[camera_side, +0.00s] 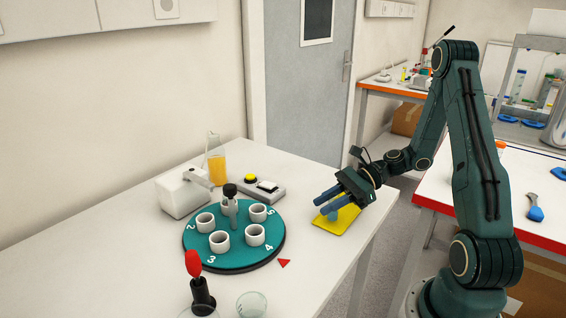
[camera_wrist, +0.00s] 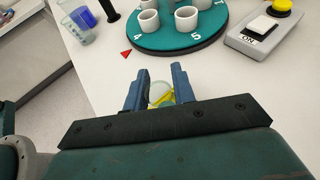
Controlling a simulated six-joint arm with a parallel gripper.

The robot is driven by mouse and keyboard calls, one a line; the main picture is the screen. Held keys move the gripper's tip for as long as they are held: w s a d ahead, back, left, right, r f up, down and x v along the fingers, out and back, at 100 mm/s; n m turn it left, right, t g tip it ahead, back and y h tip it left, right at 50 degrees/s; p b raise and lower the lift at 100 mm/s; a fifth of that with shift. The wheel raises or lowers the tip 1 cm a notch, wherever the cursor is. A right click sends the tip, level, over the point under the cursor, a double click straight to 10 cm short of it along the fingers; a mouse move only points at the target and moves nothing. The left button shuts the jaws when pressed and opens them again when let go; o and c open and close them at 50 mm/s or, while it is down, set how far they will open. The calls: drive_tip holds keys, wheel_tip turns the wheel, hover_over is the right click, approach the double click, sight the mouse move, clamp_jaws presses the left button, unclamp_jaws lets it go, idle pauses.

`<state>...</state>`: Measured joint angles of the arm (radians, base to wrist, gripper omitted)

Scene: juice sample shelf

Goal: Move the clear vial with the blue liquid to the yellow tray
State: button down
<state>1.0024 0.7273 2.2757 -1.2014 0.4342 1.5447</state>
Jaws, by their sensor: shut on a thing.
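My gripper (camera_side: 328,197) is over the yellow tray (camera_side: 343,224) near the right edge of the white table. It is shut on a clear vial (camera_wrist: 160,91), seen between the two blue fingers in the wrist view. In the side view a small bluish patch shows below the fingers, at the tray; most of the vial is hidden there. I cannot tell whether its bottom touches the tray. In the wrist view parts of the yellow tray show around the vial, and the rest is hidden by my gripper.
A teal round rack (camera_side: 232,246) with numbered white cups stands left of the tray. A control box with a yellow button (camera_side: 250,179) and a flask of orange liquid (camera_side: 216,165) are behind. A clear beaker with blue on it (camera_wrist: 76,24) and a red-topped tool (camera_side: 194,265) stand in front.

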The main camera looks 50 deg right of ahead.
sight(338, 196)
drive_tip(key=shift+f, duration=0.6)
drive_tip(key=c, duration=1.1)
unclamp_jaws()
drive_tip(key=shift+d, duration=0.1)
drive_tip(key=shift+v, duration=0.9)
drive_tip(key=r, duration=0.6)
drive_tip(key=shift+s+d+r, duration=0.1)
drive_tip(key=shift+s+d, duration=0.2)
drive_tip(key=shift+d, duration=0.1)
drive_tip(key=shift+r, duration=0.65)
drive_tip(key=shift+a, duration=0.15)
